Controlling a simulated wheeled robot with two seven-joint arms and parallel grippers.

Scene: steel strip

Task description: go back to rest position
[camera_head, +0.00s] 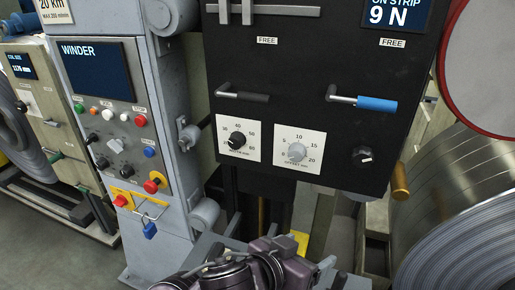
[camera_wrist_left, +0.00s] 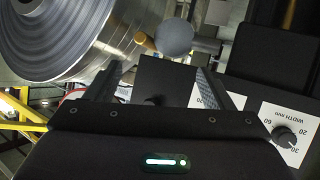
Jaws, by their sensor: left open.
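My left gripper (camera_wrist_left: 157,78) shows in the wrist view with its two dark fingers spread wide apart and nothing held between them. A green light glows on its housing. In the head view, my dark left arm comes in at the bottom middle, below the black control box (camera_head: 300,60); its fingertips are hard to make out there. The gripper appears apart from the box's levers and knobs. My right gripper is in neither view.
The box bears a black-grip lever (camera_head: 245,95), a blue-grip lever (camera_head: 375,103), a width dial (camera_head: 237,139) and an offset dial (camera_head: 296,151). The winder panel (camera_head: 103,110) stands left. A large steel coil (camera_head: 470,225) stands right. Dark floor shows at lower left.

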